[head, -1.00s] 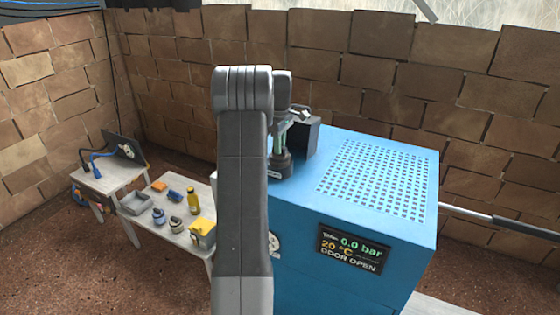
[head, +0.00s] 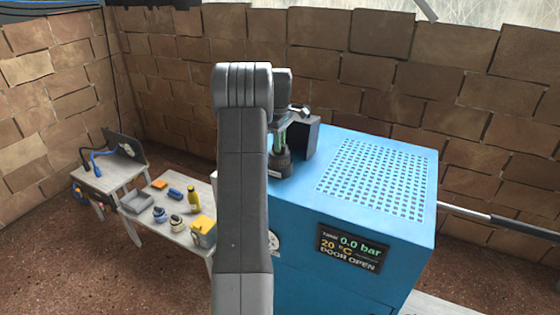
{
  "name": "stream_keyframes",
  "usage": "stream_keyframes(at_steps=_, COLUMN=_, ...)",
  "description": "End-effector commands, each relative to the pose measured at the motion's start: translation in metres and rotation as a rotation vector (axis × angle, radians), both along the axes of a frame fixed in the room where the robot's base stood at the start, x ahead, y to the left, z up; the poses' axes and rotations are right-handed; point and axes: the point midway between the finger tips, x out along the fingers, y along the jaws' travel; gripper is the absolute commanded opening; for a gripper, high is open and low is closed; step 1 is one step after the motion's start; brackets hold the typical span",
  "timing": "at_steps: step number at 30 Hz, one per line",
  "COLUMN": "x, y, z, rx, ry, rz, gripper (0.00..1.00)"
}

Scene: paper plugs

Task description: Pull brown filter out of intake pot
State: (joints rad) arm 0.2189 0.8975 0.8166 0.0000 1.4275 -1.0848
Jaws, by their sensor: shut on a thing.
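The intake pot (head: 279,165) is a small dark cylinder with a pale label, upright on the back left of the blue machine's top. My gripper (head: 283,138) is directly above the pot, with its fingers reaching down to the mouth. It is partly hidden behind my own grey arm. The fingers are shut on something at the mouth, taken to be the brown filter. The filter itself cannot be made out, and how far it sits in the pot cannot be told.
A black upright block (head: 306,135) stands close behind the pot. The blue machine (head: 405,205) has a perforated top and a display reading "DOOR OPEN" (head: 352,248). A low table (head: 150,208) at left holds a grey tray, a yellow bottle and other small items.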

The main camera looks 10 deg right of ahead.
Motion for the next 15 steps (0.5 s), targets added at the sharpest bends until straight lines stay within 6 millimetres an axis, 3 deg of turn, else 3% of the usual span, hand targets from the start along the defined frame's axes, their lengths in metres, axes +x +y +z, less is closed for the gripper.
stream_keyframes(at_steps=15, x=0.000, y=0.000, z=0.014, rx=-0.001, ry=-0.001, rz=0.000, gripper=0.00)
